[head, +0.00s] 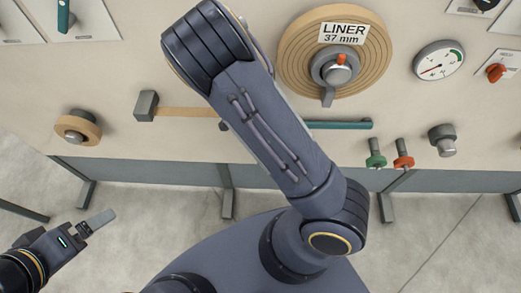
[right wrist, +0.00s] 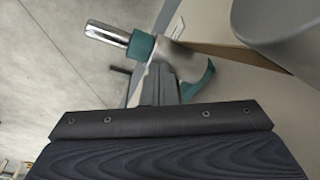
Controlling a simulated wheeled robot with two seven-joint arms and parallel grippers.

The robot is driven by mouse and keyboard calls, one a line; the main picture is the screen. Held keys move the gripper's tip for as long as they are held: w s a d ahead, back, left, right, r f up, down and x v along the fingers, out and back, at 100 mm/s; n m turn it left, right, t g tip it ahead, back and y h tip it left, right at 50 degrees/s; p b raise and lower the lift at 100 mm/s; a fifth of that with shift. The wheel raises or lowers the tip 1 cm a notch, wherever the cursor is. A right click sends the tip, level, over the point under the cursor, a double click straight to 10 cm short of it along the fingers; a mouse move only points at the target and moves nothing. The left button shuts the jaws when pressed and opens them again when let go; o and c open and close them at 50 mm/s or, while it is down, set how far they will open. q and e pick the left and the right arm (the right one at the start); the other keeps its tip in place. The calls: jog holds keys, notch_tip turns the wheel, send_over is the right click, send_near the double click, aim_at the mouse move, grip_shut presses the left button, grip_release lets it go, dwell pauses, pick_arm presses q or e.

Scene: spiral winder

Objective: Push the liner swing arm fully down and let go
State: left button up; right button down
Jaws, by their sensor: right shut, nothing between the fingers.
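The liner swing arm appears to be the teal bar (head: 340,125), lying nearly level on the machine front below the liner reel (head: 290,60). Its left part is hidden behind my right arm. In the right wrist view, a teal piece (right wrist: 142,46) with a shiny metal roller (right wrist: 105,29) stands just beyond my right gripper (right wrist: 163,78). The gripper is shut and empty, close to the teal piece; I cannot tell if they touch. It is hidden in the head view. My left gripper (head: 97,221) is low at the left, away from the machine; its finger gap cannot be made out.
A tan strip (head: 185,112) runs from a dark block (head: 147,105) behind my right arm. A gauge (head: 438,61), green (head: 376,160) and red (head: 403,160) knobs and a dark knob (head: 442,140) are at the right. The floor around my left gripper is clear.

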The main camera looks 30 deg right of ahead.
jog(key=shift+f+b, duration=2.1)
jog(key=shift+f, duration=0.8)
jog(key=shift+r, duration=0.1)
notch_tip(320, 180, up, 15)
jog(key=p, duration=1.2)
